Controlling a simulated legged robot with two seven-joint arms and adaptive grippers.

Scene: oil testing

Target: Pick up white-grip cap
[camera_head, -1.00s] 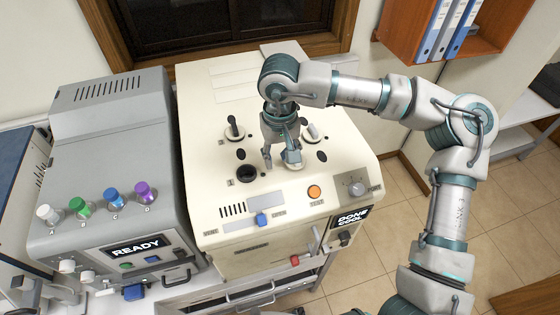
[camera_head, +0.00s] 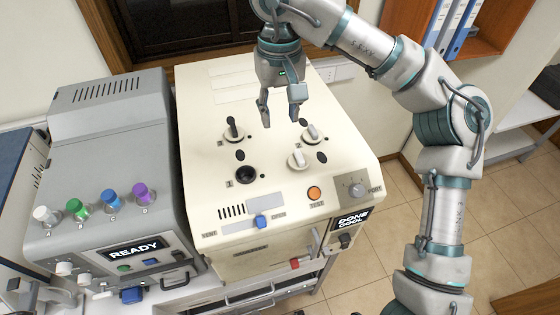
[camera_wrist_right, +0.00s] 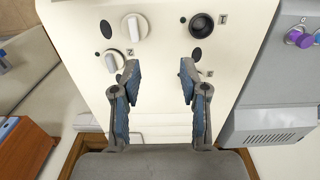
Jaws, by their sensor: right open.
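Two white-grip caps sit on the cream machine's top. The nearer white-grip cap (camera_head: 298,160) also shows at the top of the right wrist view (camera_wrist_right: 135,27). The farther white-grip cap (camera_head: 311,132) is at the left in the wrist view (camera_wrist_right: 112,62). A black-grip cap (camera_head: 232,130) sits at the back left, and the front-left port (camera_head: 246,174) is an open dark hole. My right gripper (camera_head: 280,112) is open and empty above the back of the machine top, apart from the caps; its fingers also show in the wrist view (camera_wrist_right: 158,75). My left gripper is out of view.
The cream machine (camera_head: 220,97) has a blue switch (camera_head: 262,221), an orange button (camera_head: 314,193) and a grey knob (camera_head: 356,189) at its front. A grey machine (camera_head: 110,140) with several coloured caps stands left. A wall and window are behind.

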